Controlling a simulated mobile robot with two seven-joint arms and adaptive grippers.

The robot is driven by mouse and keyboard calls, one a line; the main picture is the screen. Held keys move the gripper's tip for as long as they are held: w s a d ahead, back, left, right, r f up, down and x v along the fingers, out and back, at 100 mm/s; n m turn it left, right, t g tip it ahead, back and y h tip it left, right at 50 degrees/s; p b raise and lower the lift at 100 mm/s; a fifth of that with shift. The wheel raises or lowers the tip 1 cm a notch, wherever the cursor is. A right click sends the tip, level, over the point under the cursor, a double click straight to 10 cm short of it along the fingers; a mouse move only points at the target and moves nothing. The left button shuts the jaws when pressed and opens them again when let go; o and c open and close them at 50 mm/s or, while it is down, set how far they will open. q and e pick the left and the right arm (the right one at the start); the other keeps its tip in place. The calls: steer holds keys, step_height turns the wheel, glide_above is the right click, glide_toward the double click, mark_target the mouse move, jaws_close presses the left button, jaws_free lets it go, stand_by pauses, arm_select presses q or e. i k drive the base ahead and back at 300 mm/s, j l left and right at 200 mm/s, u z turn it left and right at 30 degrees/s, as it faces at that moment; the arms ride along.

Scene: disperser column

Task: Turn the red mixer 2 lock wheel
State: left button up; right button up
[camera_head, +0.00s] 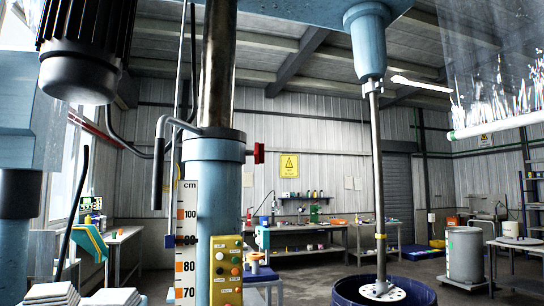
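A small red wheel (259,153) sticks out to the right of the blue collar at the top of the disperser column (213,180). I take it to be the lock wheel; it is seen nearly edge-on, so its turn angle cannot be told. A grey bent lever (158,160) is on the left side of the same collar. The mixer shaft (377,180) hangs at the right, with its disc (382,291) over a dark blue drum (420,300). Neither of my grippers is in view.
A panel of coloured buttons (227,270) and a centimetre scale (187,240) are on the column. A black motor (85,45) hangs upper left. White sacks (50,294) lie lower left. Workbenches stand behind, and a grey drum (465,256) stands at right.

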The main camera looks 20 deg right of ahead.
mark_target(258, 153)
steer(key=l, duration=1.55)
steer(key=i, duration=1.6)
